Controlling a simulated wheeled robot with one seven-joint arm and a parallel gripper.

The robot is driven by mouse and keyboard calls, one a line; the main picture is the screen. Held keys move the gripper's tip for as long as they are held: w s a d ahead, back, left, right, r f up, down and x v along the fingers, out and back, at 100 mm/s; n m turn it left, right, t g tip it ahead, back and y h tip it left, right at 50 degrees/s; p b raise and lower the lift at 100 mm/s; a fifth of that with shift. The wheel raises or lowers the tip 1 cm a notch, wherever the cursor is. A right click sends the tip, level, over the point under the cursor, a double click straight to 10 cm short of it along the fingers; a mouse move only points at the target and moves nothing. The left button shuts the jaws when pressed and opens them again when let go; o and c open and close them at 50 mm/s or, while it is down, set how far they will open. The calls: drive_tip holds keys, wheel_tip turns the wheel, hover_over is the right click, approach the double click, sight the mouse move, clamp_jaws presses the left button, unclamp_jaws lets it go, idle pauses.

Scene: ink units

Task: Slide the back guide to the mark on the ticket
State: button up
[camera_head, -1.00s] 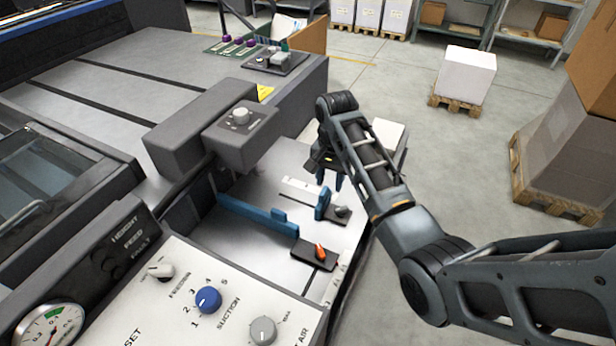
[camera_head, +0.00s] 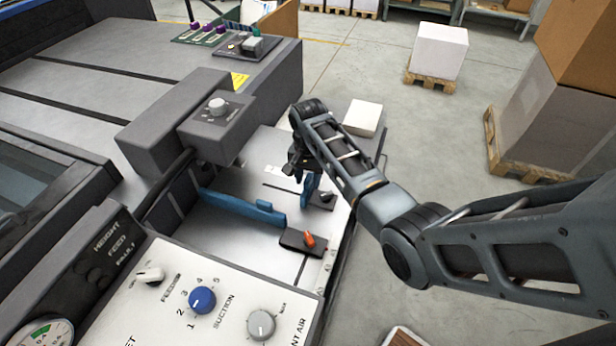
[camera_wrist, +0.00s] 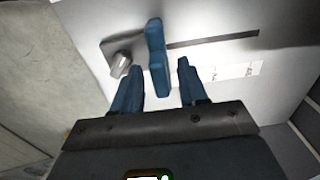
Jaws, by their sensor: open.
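The small blue guide (camera_head: 309,186), taken as the back guide, stands on the pale metal feed bed beside a dark slot. It has a grey knob (camera_head: 327,196) on a dark base. My gripper (camera_head: 301,172) is open and down at this guide. In the wrist view, the guide (camera_wrist: 156,52) shows between the two blue fingertips (camera_wrist: 158,72), with a visible gap on each side. A white strip with printed size marks (camera_wrist: 238,73) lies right of the fingers, beside the slot (camera_wrist: 212,39). I cannot make out a separate ticket.
A longer blue guide (camera_head: 240,207) with an orange lever (camera_head: 308,240) lies nearer the control panel (camera_head: 215,300). A grey housing with a knob (camera_head: 217,108) overhangs the bed to the left. A white stack (camera_head: 362,117) stands behind my arm.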

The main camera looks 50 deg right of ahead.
drive_tip(key=shift+c, duration=0.2)
clamp_jaws()
idle(0.4)
